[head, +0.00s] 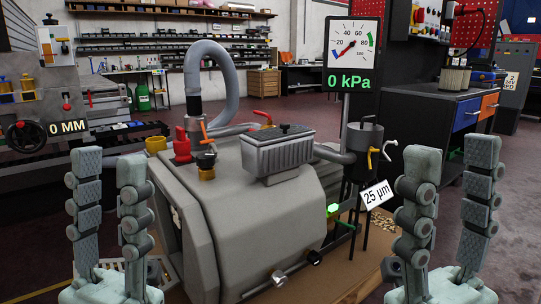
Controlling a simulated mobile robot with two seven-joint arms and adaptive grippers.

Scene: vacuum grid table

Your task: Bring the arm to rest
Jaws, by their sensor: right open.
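My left gripper (109,162) stands upright at the lower left of the head view, its two fingers spread apart with nothing between them. My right gripper (451,158) stands upright at the lower right, also open and empty. Both are in front of a grey vacuum pump (262,222), one to each side of its body, and I see no clear contact with it. The arms behind the grippers are mostly out of view.
A gauge (352,45) above the pump reads 0 kPa. A grey hose (228,75), a red valve (181,145) and a filter with a 25 µm tag (377,195) rise around it. A machine marked 0 MM (40,105) stands left, a drawer cabinet (455,100) right.

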